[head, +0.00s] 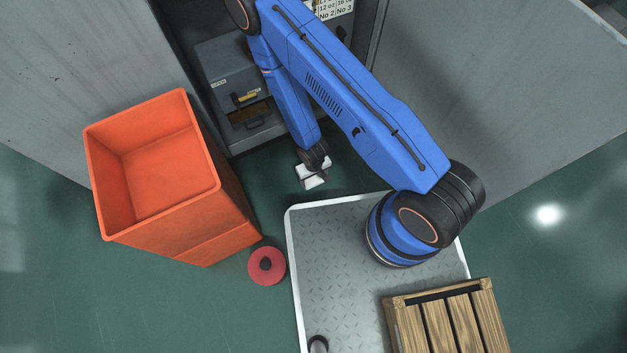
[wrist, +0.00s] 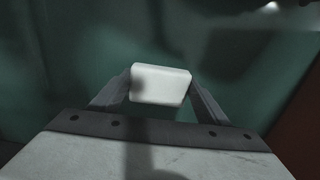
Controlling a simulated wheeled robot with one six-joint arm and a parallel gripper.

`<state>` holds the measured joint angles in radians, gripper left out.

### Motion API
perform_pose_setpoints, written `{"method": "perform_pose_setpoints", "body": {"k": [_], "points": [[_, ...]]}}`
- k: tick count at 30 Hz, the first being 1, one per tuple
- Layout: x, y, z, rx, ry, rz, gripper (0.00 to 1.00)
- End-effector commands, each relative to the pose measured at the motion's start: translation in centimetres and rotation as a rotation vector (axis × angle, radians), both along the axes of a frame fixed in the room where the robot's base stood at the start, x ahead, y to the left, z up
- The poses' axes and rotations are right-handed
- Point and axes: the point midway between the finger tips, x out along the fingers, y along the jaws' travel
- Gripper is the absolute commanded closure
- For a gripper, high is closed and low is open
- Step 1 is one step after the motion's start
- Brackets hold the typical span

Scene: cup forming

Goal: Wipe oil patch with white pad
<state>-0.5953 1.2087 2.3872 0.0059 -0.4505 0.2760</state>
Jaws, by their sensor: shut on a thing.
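The white pad (wrist: 160,85) is a small pale block held between the two fingers of my gripper (wrist: 160,92) in the wrist view. In the head view my gripper (head: 318,164) is low over the green floor with the white pad (head: 312,180) at its end, just off the corner of the grey plate and near the cabinet front. I cannot tell whether the pad touches the floor. No oil patch can be made out in either view; the floor under the pad is hidden.
A tall orange bin (head: 160,170) stands to the left, with a red round object (head: 267,266) on the floor beside it. A grey cabinet (head: 230,75) with drawers stands behind. A wooden crate (head: 450,322) is at the lower right. Green floor (head: 100,300) is clear at lower left.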

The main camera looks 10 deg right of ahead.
Motion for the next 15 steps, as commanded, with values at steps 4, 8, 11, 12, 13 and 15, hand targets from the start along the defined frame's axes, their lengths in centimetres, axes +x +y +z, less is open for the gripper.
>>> {"method": "perform_pose_setpoints", "body": {"k": [4,8,11,12,13,15], "points": [[0.0,0.1,1.3,0.002,-0.002,0.001,0.66],[0.1,0.1,2.4,0.002,-0.002,0.002,0.66],[0.1,0.2,3.2,0.003,-0.002,0.002,0.66],[0.1,0.2,3.5,0.003,-0.002,0.003,0.66],[0.1,0.1,3.6,0.003,-0.002,0.003,0.66],[0.0,0.1,4.0,0.003,-0.002,0.003,0.66]]}}
